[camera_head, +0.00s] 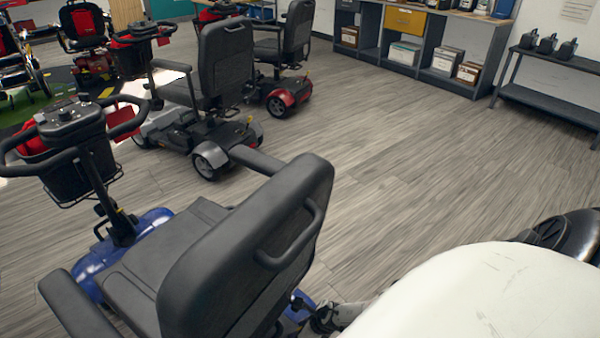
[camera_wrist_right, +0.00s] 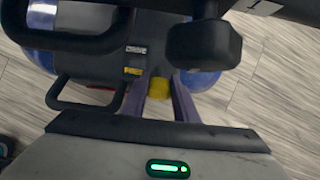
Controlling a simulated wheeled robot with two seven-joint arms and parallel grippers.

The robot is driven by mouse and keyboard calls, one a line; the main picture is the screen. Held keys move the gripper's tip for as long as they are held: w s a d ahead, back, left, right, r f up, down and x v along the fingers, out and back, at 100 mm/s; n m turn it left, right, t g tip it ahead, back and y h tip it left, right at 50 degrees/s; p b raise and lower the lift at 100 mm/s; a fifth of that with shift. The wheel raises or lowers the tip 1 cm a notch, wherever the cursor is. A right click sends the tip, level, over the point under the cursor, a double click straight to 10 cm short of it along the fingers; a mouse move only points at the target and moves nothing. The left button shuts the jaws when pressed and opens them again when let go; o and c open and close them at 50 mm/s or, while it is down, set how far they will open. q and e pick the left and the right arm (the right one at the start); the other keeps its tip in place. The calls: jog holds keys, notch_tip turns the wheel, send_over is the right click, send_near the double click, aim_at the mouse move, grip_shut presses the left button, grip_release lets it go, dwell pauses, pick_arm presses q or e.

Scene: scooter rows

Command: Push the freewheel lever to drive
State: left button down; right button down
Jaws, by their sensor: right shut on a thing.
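The blue scooter (camera_head: 145,225) with a black seat (camera_head: 245,245) stands at the lower left of the head view. In the right wrist view, the yellow freewheel lever knob (camera_wrist_right: 159,88) sits low at the rear of the scooter, between the two fingers of my right gripper (camera_wrist_right: 160,93). The fingers are shut on it. Two small labels, one whitish (camera_wrist_right: 136,50) and one yellow (camera_wrist_right: 133,71), lie just beyond the knob; their words are too small to read surely. The seat back hides the lever in the head view. My left gripper is not in view.
A black bar (camera_wrist_right: 85,100) and a dark block-shaped part (camera_wrist_right: 204,45) flank the fingers closely. Other scooters (camera_head: 220,90) stand in a row at the back left. Shelves (camera_head: 425,45) and a bench (camera_head: 550,95) line the far wall. The wooden floor (camera_head: 420,150) between is clear.

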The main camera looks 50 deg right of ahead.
jog(key=c, duration=1.4)
grip_release()
jog(key=shift+w, duration=0.1)
jog(key=shift+s+r+p, duration=0.2)
jog(key=shift+r+p, duration=0.35)
pick_arm(q)
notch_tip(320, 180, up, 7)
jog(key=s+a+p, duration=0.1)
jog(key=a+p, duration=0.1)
jog(key=p, duration=0.7)
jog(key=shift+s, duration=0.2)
pick_arm(e)
jog(key=v, duration=0.9)
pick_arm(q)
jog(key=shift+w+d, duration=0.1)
pick_arm(e)
jog(key=shift+d+r, duration=0.1)
